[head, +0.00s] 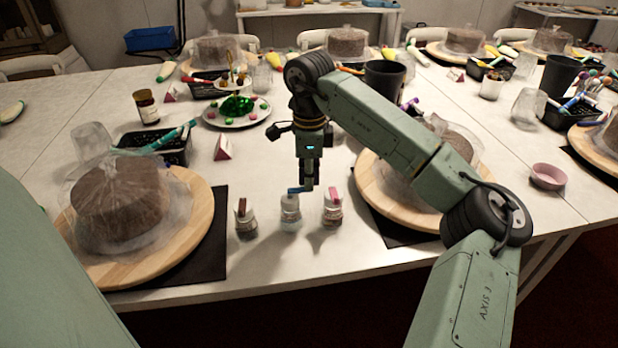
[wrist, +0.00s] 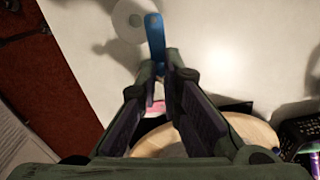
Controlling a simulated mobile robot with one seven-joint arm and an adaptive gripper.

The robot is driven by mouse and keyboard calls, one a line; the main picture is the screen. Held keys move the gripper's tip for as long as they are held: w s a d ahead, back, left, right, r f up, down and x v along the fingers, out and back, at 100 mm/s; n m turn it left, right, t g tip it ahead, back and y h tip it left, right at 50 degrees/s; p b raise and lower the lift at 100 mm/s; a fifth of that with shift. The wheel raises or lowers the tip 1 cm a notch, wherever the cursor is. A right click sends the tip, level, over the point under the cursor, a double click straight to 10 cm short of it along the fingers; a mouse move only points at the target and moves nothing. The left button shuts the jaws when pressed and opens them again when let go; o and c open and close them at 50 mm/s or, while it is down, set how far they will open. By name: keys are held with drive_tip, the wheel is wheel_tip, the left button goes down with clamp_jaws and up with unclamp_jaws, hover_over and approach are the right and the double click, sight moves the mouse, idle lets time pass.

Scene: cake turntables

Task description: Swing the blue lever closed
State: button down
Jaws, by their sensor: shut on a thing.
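The blue lever (head: 299,190) sits on top of the middle one of three small jars (head: 290,214). In the head view it sticks out sideways to the right of the lid, roughly level. In the wrist view the blue lever (wrist: 155,36) reaches from above a pale round shape (wrist: 128,18) down to my fingertips. My gripper (head: 308,184) points down just right of the jar and is shut on the lever's outer end. It also shows in the wrist view (wrist: 160,68), where the fingertips partly hide that end.
A jar with a dark red lever (head: 244,221) stands to the left, and one with a pink lever (head: 333,209) to the right. Wooden turntables with wrapped cakes flank them, left (head: 206,225) and right (head: 372,195). The white table is clear in front of the jars.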

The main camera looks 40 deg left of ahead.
drive_tip(key=shift+s+d+m+b, duration=0.2)
drive_tip(key=shift+s+m+b, duration=0.8)
drive_tip(key=shift+m, duration=1.35)
drive_tip(key=shift+s+d+m+b, duration=0.15)
drive_tip(key=shift+s+m+b, duration=0.8)
drive_tip(key=shift+m, duration=1.35)
drive_tip(key=shift+s+d+m+b, duration=0.2)
drive_tip(key=shift+s+m+b, duration=0.35)
drive_tip(key=shift+m+b, duration=1.3)
drive_tip(key=shift+s+a+m, duration=0.1)
drive_tip(key=shift+s+m, duration=0.15)
drive_tip(key=shift+m, duration=0.95)
drive_tip(key=c, duration=1.7)
unclamp_jaws()
